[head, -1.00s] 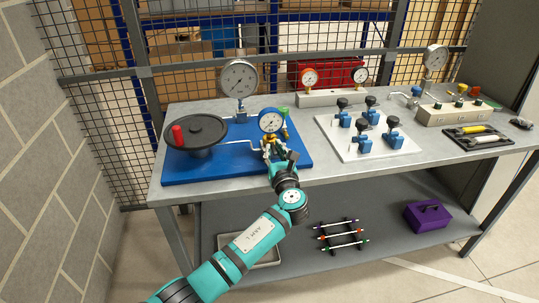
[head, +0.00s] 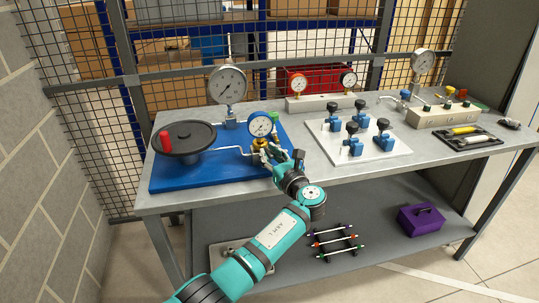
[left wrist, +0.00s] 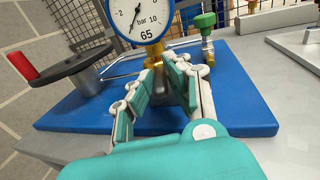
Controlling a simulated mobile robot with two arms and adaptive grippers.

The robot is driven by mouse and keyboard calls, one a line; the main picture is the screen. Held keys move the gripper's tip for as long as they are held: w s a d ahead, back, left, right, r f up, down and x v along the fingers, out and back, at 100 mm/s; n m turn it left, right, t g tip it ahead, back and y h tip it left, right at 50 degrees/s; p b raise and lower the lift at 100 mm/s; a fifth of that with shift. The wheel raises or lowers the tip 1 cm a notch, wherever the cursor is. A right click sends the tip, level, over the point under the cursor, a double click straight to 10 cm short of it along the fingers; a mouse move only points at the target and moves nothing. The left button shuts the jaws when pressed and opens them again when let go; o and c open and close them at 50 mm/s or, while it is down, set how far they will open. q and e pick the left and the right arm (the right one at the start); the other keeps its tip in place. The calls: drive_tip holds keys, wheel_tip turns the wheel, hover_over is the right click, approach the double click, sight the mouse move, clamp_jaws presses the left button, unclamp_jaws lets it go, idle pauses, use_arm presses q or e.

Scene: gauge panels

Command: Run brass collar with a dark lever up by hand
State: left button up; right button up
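The brass collar (head: 259,144) is on the fitting just under the blue-rimmed gauge (head: 260,125). In the left wrist view brass (left wrist: 158,68) shows below the large gauge dial (left wrist: 139,18), partly hidden by my fingers. I cannot make out its dark lever. My left gripper (head: 266,158) comes in from the front. In the left wrist view its two fingertips (left wrist: 163,64) lie on either side of the brass with a gap between them. I cannot tell whether they press on it. My right gripper is not in view.
A black handwheel (head: 183,138) with a red grip stands left on the blue base plate (head: 190,176). A larger gauge (head: 227,85) rises behind. A green-topped valve (left wrist: 205,24) is close right of the fingers. A white plate with blue valves (head: 390,150) stands farther right.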

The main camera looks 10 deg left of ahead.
use_arm(q)
drive_tip(key=o, duration=0.4)
drive_tip(key=shift+o, duration=0.2)
drive_tip(key=v, duration=1.2)
drive_tip(key=shift+a, duration=0.1)
